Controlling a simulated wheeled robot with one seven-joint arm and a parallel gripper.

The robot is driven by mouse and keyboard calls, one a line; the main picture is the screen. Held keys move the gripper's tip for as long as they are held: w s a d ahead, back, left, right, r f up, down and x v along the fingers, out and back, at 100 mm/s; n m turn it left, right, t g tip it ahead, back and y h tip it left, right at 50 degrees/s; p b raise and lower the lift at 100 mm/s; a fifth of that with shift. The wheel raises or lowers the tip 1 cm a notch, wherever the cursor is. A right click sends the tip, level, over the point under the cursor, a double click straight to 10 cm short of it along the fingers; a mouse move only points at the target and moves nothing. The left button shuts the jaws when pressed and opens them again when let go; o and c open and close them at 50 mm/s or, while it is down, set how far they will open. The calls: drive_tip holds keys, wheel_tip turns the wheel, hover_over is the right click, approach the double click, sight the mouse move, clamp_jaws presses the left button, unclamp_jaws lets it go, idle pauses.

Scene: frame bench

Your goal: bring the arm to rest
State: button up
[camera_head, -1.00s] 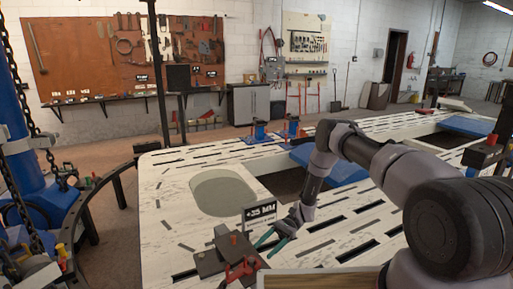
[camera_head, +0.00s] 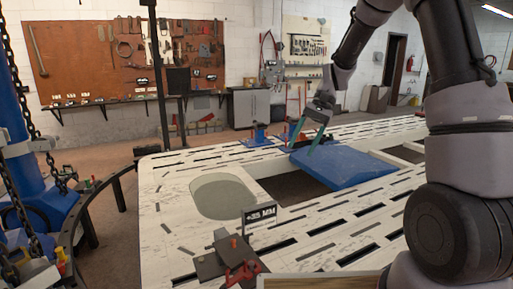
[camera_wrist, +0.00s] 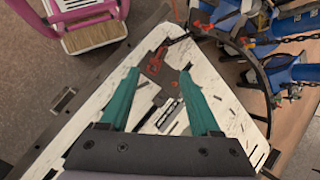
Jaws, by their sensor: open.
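My arm is bent, rising from the right side and reaching down to the gripper. In the wrist view the bench lies well below the fingers.
A blue pad (camera_head: 345,166) lies by the rectangular opening in the bench. A "+35 MM" sign (camera_head: 260,217) and a red clamp (camera_head: 243,272) stand at the near edge. Blue-and-red fixtures (camera_head: 259,134) stand at the far edge. A blue column (camera_head: 35,150) with chains is at left.

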drive_tip(key=s+d+r+t+h, duration=0.1)
drive_tip(key=s+d+r+t, duration=0.4)
drive_tip(key=s+r, duration=0.3)
drive_tip(key=s+d+r+t+h, duration=0.2)
drive_tip(key=s+d+r+t, duration=0.3)
drive_tip(key=s+r, duration=0.4)
drive_tip(key=shift+s+d+r+t, duration=0.15)
drive_tip(key=shift+s+d+t, duration=0.15)
drive_tip(key=shift+s, duration=0.85)
